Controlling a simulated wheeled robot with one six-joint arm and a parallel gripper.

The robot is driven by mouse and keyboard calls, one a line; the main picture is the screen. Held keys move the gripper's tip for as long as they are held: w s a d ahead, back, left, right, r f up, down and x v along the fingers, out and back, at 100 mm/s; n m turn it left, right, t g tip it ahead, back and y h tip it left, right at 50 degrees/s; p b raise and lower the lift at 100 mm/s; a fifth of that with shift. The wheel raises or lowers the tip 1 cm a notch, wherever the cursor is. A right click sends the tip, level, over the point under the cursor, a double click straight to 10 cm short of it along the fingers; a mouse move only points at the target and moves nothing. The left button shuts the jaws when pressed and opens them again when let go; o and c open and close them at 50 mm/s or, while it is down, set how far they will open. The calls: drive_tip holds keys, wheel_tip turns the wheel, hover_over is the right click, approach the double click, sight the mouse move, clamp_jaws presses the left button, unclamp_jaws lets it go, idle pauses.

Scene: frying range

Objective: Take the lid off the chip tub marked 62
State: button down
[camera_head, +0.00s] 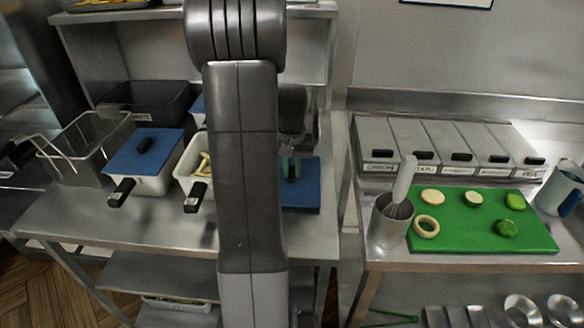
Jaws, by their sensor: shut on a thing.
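My gripper (291,168) is partly hidden behind my arm. It is shut at the black handle of a blue lid (302,190), to the right of my arm. The lid looks level; whether it touches the steel counter or hangs above it I cannot tell. Left of my arm, a white tub (183,172) with a black handle stands uncovered, with pale chips (203,166) showing inside. Farther left, another white tub (151,185) has a blue lid (146,151) on it. No number marks are readable on the tubs.
A wire fry basket (84,146) and a dark bin (148,97) stand at the left. Another blue surface (197,108) shows behind my arm. On the right counter are a green board (470,240) with cut vegetables, a steel utensil pot (388,228) and labelled boxes (448,145).

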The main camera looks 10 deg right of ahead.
drive_tip(key=shift+f, duration=0.35)
idle(0.4)
drive_tip(key=c, duration=1.3)
unclamp_jaws()
drive_tip(key=shift+o, duration=0.2)
drive_tip(key=shift+r, duration=0.1)
wheel_tip(320, 180, up, 14)
drive_tip(key=shift+b, duration=0.3)
drive_tip(key=shift+f, duration=0.25)
wheel_tip(320, 180, down, 14)
drive_tip(key=shift+r, duration=0.45)
